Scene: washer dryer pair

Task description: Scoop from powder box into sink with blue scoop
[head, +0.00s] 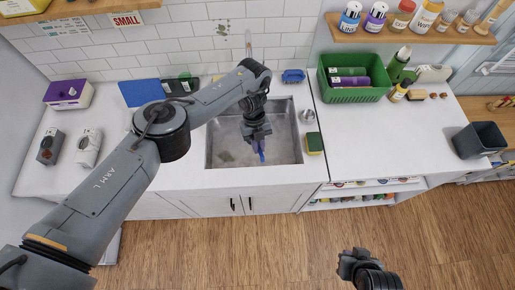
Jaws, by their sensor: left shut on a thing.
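My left gripper (258,137) is over the sink (223,155), pointing down. It is shut on the blue scoop (262,152), of which only a narrow blue part shows below the fingers. Whether powder is in the scoop is too small to tell. A white box with a purple top (68,94), which looks like the powder box, stands at the left end of the counter, away from the gripper. My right gripper (346,262) is low at the bottom of the view, over the floor and away from the counter. Its finger state is unclear.
A green basket (355,95) with bottles stands right of the sink. A blue board (142,92) lies behind the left arm. A dark bin (480,140) is at far right. The right counter front is clear.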

